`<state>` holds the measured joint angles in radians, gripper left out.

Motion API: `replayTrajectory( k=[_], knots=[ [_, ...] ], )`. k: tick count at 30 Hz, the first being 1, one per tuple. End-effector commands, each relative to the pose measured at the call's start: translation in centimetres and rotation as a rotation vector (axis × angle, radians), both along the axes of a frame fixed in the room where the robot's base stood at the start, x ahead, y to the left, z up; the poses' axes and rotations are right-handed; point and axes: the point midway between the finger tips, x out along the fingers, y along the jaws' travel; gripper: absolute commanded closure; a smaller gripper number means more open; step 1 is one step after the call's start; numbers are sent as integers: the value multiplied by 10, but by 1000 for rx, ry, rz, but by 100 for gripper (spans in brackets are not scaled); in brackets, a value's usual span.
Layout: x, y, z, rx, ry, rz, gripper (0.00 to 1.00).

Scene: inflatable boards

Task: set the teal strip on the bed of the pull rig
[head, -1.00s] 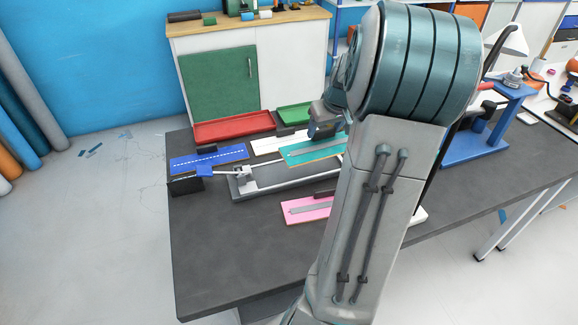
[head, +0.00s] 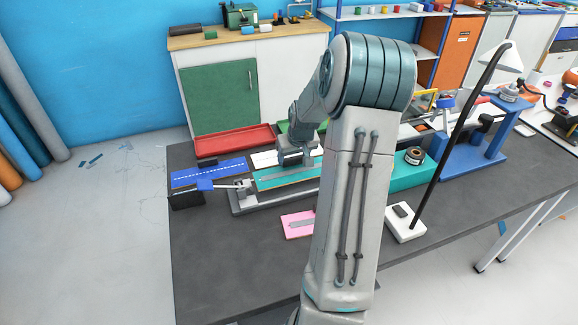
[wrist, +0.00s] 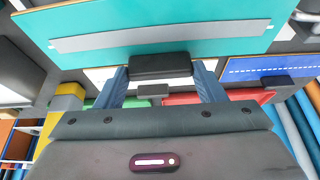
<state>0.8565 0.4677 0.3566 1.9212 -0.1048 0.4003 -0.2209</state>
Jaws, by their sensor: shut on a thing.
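The teal strip (head: 284,180), a teal board with a grey band along it, is over the pull rig's bed in the head view. It fills the top of the wrist view (wrist: 215,33). My gripper (head: 297,160) is shut on the strip's dark block (wrist: 160,66), which sits between the two blue-grey fingers in the wrist view (wrist: 162,80). The pull rig (head: 240,206) is a long grey frame with a pale clamp (head: 243,188) and a blue handle at its left end. The strip hides much of the bed. I cannot tell whether they touch.
A blue strip (head: 225,170) lies behind the rig's left end, a white strip (head: 264,159) behind it, and a pink strip (head: 292,231) in front. A red tray (head: 235,140) is at the back. A lamp base (head: 405,228) stands right. The front left tabletop is clear.

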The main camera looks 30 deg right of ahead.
Motion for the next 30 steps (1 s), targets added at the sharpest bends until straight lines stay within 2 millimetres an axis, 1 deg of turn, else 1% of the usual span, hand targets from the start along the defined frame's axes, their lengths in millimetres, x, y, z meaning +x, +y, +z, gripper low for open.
replayTrajectory(
  k=[1, 3, 6, 18, 19, 20, 21, 30],
  knots=[
    [-1, 1, -9, 5, 5, 0, 61],
    [-1, 2, -20, 5, 6, 2, 61],
    [0, 2, -31, 4, 4, 3, 61],
    [0, 1, -38, 2, 2, 3, 61],
    [0, 1, -37, 2, 2, 3, 29],
    [0, 1, -37, 2, 2, 3, 20],
    [0, 1, -37, 2, 2, 3, 15],
    [0, 1, -35, 2, 2, 3, 15]
  ],
)
